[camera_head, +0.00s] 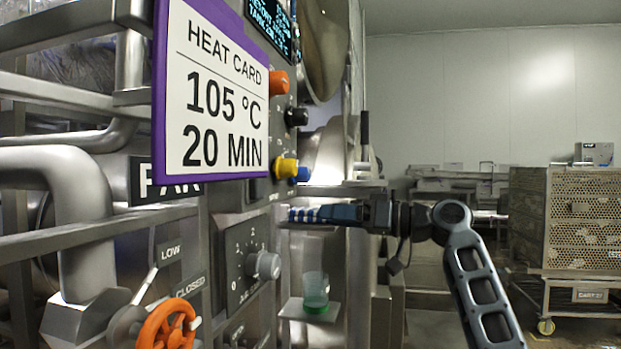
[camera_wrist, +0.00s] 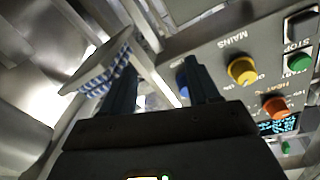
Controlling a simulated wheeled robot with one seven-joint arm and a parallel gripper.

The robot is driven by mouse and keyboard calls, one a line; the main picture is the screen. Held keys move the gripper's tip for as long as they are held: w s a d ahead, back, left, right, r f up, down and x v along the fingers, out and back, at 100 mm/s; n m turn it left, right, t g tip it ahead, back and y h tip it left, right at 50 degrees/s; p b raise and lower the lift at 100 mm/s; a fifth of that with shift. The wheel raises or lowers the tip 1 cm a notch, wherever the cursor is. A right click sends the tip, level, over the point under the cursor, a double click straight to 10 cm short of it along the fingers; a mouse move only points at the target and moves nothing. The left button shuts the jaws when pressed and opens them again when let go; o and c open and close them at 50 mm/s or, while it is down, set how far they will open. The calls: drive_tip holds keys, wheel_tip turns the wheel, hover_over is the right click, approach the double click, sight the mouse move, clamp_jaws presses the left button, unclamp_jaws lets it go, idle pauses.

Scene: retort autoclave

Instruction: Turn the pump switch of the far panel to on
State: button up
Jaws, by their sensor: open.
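The control panel shows in the wrist view with a yellow knob (camera_wrist: 242,70) marked MAINS, an orange knob (camera_wrist: 275,107) marked HEAT and a blue knob (camera_wrist: 183,84) partly hidden by a finger. No pump label is readable, so I cannot tell for certain which knob is the pump switch. In the head view the blue knob (camera_head: 302,174) sits beside the yellow knob (camera_head: 285,167), below a black knob (camera_head: 296,117) and the orange knob (camera_head: 279,82). My gripper (camera_head: 340,213) is open and empty, pointing left, below the blue knob. Its fingers (camera_wrist: 160,78) also show in the wrist view.
A purple-framed heat card (camera_head: 225,90) covers part of the panel's left. A grey dial (camera_head: 264,265) and an orange handwheel (camera_head: 167,325) are lower. A blue-and-white checked thing (camera_wrist: 104,80) is near one finger. A green-bottomed cup (camera_head: 315,291) stands below; a crate cart (camera_head: 575,215) is right.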

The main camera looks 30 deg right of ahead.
sight(309, 173)
wheel_tip(309, 173, up, 8)
drive_tip(key=s+d+n+g+y, duration=0.1)
drive_tip(key=n, duration=0.1)
drive_tip(key=shift+p+x, duration=0.85)
drive_tip(key=shift+x, duration=2.7)
drive_tip(key=shift+s+r, duration=0.1)
drive_tip(key=shift+r, duration=0.05)
drive_tip(key=shift+c, duration=0.3)
drive_tip(key=c, duration=1)
